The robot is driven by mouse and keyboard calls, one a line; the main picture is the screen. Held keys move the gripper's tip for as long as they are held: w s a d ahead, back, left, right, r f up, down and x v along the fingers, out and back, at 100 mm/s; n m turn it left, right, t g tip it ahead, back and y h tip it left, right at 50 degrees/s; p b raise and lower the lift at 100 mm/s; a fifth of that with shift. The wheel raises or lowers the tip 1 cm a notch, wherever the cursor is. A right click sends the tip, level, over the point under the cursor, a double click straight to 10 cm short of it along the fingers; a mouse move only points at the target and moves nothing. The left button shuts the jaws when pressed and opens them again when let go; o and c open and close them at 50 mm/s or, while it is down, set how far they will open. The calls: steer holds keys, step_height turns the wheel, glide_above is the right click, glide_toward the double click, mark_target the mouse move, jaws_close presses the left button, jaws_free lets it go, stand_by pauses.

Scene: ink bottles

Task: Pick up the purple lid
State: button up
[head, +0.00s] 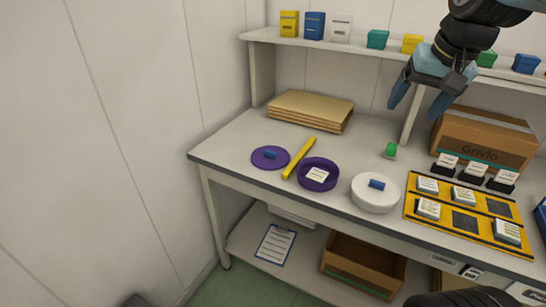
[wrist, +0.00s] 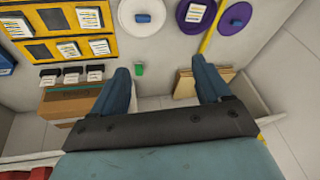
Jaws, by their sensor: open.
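In the wrist view the lid (wrist: 240,28) is at the top right. To its right, past a yellow bar, stands a round purple container (head: 305,180) with a white label card inside; it also shows in the wrist view (wrist: 186,26). My gripper (head: 420,100) is open and empty, high above the back of the table, up and to the right of the lid. Its blue fingers (wrist: 161,68) are spread in the wrist view.
A yellow bar (head: 299,158) lies between lid and purple container. A white round container (head: 372,203) has a blue knob on top. A yellow tray (head: 413,201), a cardboard box (head: 485,139), brown boards (head: 310,108) and a small green block (head: 391,150) stand around. A shelf (head: 290,39) overhangs behind.

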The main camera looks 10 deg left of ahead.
steer(key=w+a+f+g, duration=0.1)
steer(key=w+a, duration=0.5)
steer(key=w, duration=0.3)
steer(key=m+g+h, duration=0.1)
steer(key=m+g, duration=0.2)
glide_above(271, 148)
steer(key=s, duration=0.5)
steer(key=f, duration=2.4)
steer(key=shift+s+d+f, duration=0.2)
steer(key=shift+d+f, duration=0.1)
steer(key=shift+d, duration=0.1)
steer(key=shift+w+f, duration=0.25)
steer(key=shift+f, duration=1.1)
steer(key=shift+w+f, duration=0.2)
steer(key=shift+f, duration=1.1)
steer(key=shift+c, duration=0.2)
steer(key=c, duration=1.1)
